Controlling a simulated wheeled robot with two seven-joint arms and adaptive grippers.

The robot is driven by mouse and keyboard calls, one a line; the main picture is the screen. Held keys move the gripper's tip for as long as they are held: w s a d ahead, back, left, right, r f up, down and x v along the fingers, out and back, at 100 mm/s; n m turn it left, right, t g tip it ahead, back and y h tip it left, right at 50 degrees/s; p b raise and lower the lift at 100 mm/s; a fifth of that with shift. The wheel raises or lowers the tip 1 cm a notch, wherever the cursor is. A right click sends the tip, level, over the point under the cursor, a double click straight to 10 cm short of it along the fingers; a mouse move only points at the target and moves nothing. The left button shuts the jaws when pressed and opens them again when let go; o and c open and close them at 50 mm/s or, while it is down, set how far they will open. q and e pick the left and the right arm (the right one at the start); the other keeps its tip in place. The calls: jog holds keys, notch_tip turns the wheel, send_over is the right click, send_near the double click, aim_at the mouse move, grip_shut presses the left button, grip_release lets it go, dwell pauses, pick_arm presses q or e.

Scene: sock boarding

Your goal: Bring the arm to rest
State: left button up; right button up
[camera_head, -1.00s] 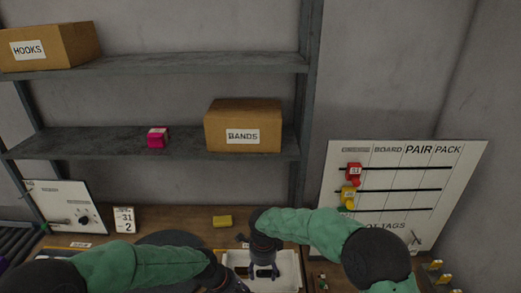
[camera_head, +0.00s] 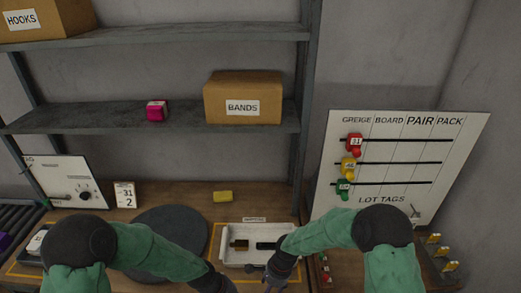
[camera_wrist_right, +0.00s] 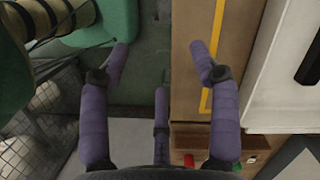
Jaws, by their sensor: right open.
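My right arm reaches in from the right in the head view, its gripper (camera_head: 277,278) low at the front edge of the white tray (camera_head: 228,258). In the right wrist view my right gripper (camera_wrist_right: 160,62) has its purple fingers spread wide, with nothing between them, above the table's front edge and the floor. My left arm comes in from the left; its gripper lies at or below the bottom edge of the head view, and its fingers cannot be made out.
A tag board (camera_head: 395,205) with red, yellow and green tags stands at right. A shelf (camera_head: 80,143) with boxes is behind.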

pick_arm(q)
jog(key=s+a+f+m+b, duration=0.1)
jog(key=s+f+m+b, duration=0.2)
jog(key=f, duration=0.6)
jog(key=s+a+f+m+b, duration=0.1)
jog(key=s+f+m+b, duration=0.2)
jog(key=s+f+m, duration=0.4)
jog(key=shift+s+f, duration=0.95)
jog(key=shift+f, duration=0.65)
pick_arm(e)
jog(key=s+d+f+n, duration=0.3)
jog(key=s+f+n, duration=0.1)
jog(key=s+f, duration=0.4)
jog(key=s+d+f+n+t+y, duration=0.1)
jog(key=s+d+f+n, duration=0.2)
jog(key=s+f+n, duration=0.2)
jog(key=shift+s+d+f+n+y, duration=0.3)
jog(key=shift+s+f, duration=1.6)
jog(key=shift+s, duration=0.55)
